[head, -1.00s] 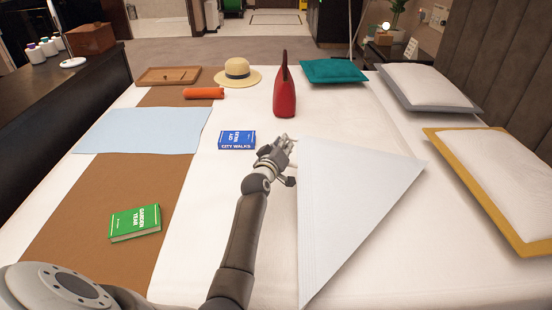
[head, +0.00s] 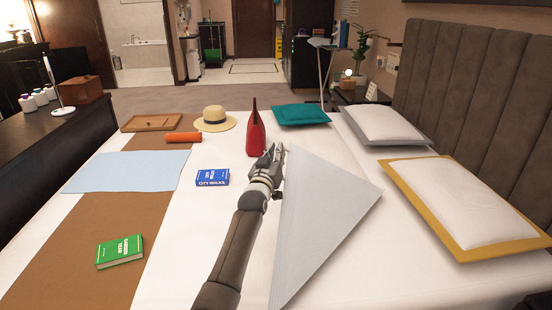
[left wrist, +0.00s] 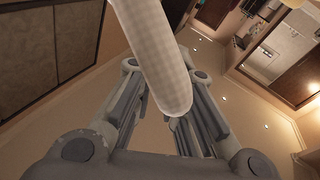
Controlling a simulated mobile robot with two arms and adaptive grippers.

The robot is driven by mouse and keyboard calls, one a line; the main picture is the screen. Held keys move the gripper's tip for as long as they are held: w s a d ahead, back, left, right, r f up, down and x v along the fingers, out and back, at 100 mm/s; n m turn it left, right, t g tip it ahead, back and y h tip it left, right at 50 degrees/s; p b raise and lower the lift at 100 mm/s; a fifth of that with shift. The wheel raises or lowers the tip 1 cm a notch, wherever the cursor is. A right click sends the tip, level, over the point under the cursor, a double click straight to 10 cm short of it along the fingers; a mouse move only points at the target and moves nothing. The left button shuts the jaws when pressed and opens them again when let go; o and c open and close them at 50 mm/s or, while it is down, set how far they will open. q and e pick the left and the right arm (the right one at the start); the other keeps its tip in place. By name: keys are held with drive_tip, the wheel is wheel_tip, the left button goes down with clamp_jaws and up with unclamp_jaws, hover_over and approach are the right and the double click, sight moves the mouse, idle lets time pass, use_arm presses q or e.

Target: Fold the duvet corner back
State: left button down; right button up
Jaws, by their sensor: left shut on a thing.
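The duvet (head: 180,245) covers the bed in white. Its folded-back corner is a pale triangular flap (head: 325,210) lying to the right of my left arm. My left gripper (head: 272,158) is at the flap's upper left corner, its fingers pointing away and upward. In the left wrist view a pale, finely checked fold of cloth (left wrist: 155,55) comes down between the fingers of the left gripper (left wrist: 172,105). The left gripper is shut on this duvet corner. The exact grip point is partly hidden. My right gripper is in neither view.
A red bag (head: 256,135) stands just beyond the gripper. A blue book (head: 213,177), green book (head: 120,251), orange roll (head: 183,137), straw hat (head: 215,119) and wooden tray (head: 152,122) lie on the left. Pillows (head: 460,200) are on the right.

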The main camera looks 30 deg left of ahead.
use_arm(q)
drive_tip(key=shift+s+d+r, duration=0.1)
drive_tip(key=shift+d+r, duration=0.05)
drive_tip(key=shift+d, duration=0.2)
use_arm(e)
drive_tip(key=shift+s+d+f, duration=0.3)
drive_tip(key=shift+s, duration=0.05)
use_arm(q)
drive_tip(key=c, duration=1.8)
unclamp_jaws()
drive_tip(key=shift+o, duration=0.2)
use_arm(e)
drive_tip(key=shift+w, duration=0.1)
use_arm(q)
drive_tip(key=v, duration=1.2)
drive_tip(key=shift+a, duration=0.1)
